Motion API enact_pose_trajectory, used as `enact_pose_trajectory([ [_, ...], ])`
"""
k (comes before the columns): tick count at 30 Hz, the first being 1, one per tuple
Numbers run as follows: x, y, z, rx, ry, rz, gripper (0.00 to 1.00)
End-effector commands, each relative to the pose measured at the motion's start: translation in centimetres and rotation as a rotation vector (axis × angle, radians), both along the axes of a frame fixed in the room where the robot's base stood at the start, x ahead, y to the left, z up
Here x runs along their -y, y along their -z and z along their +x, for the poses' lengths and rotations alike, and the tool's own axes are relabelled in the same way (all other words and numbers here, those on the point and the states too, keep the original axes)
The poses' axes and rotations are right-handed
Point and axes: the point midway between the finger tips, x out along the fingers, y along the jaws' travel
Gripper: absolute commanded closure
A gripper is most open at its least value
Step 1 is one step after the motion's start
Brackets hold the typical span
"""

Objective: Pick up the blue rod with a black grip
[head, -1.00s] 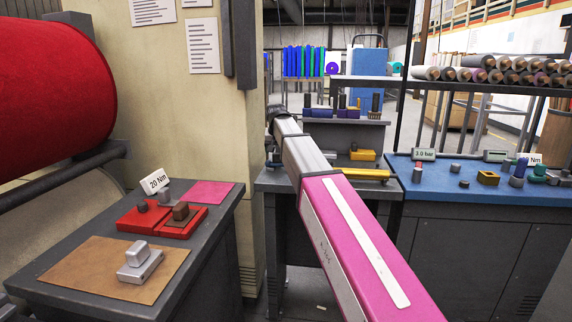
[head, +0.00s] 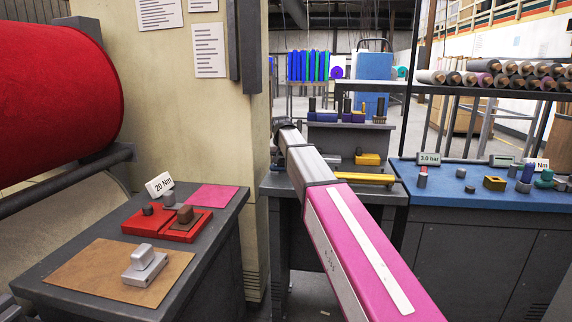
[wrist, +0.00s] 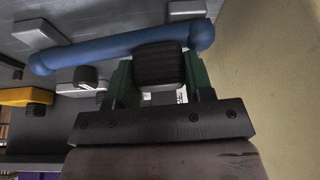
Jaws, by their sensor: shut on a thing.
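The blue rod (wrist: 100,48) lies across the top of the wrist view, with a rounded knob at each end. Its black grip (wrist: 158,62) sits between the green fingers of my gripper (wrist: 160,72). The fingers are shut on the grip, one on each side. Whether the rod touches the grey surface behind it cannot be told. In the head view my arm reaches toward the middle bench, and the gripper and rod are not clearly seen beyond it.
The middle bench holds a yellow block (head: 368,159) and a yellow bar (head: 365,178). A tan pillar (head: 170,100) stands close on its left. The left bench carries red trays (head: 148,223). The blue-topped bench (head: 450,188) on the right holds several small parts.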

Motion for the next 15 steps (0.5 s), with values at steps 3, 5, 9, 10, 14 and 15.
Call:
enact_pose_trajectory([
  [3, 0.0, -0.5, 0.0, 0.000, 0.000, 0.000, 0.91],
  [5, 0.0, -0.9, 0.1, 0.001, 0.000, 0.000, 0.91],
  [9, 0.0, -2.8, 0.1, 0.003, 0.000, 0.001, 0.91],
  [10, 0.0, -3.4, 0.1, 0.002, 0.000, 0.000, 0.91],
  [14, -1.7, -5.3, -1.6, 0.002, -0.005, 0.001, 0.91],
  [15, -2.3, -5.8, -2.3, 0.002, -0.004, 0.001, 0.91],
])
